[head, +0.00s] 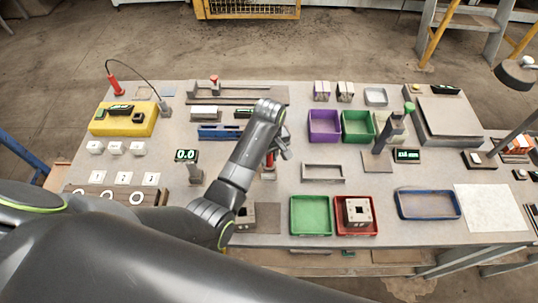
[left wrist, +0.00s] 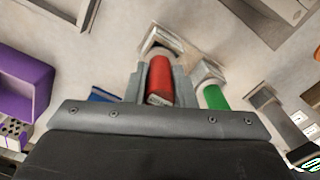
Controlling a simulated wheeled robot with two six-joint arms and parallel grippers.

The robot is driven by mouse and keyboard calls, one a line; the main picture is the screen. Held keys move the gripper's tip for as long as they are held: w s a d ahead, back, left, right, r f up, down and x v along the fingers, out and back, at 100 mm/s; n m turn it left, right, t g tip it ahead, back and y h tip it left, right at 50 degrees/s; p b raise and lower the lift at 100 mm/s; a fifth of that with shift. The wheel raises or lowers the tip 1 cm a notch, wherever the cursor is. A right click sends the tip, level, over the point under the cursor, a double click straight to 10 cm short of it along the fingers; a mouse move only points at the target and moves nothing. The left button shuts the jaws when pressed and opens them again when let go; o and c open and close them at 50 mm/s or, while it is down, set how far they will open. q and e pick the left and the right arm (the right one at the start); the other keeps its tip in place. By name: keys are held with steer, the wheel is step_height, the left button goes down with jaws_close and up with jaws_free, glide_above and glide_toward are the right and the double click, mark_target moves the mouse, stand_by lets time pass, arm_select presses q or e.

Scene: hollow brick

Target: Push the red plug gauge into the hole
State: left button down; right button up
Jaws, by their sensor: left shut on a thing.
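The red plug gauge (left wrist: 160,78) is between the fingers of my left gripper (left wrist: 158,88) in the left wrist view. In the head view a bit of its red (head: 270,160) shows beside my left gripper (head: 279,152), over the middle of the table. The gripper is shut on it. A green-handled gauge (left wrist: 213,96) is close beside it in the wrist view. A hollow brick (head: 358,212) with a dark square hole in its top sits in the red tray (head: 373,231). Another brick (head: 244,216) is partly hidden by my arm. My right gripper is not in view.
A green tray (head: 311,216) stands left of the red tray, and a blue-rimmed tray (head: 428,204) to the right. Purple (head: 324,126) and green (head: 358,126) bins stand behind. A green-topped stand (head: 390,133) rises at right. A grey frame (head: 323,172) lies mid-table.

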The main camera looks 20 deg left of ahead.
arm_select(q)
steer(key=shift+f, duration=0.4)
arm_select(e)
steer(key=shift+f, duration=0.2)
arm_select(q)
steer(key=c, duration=1.1)
jaws_free()
steer(key=shift+r, duration=0.1)
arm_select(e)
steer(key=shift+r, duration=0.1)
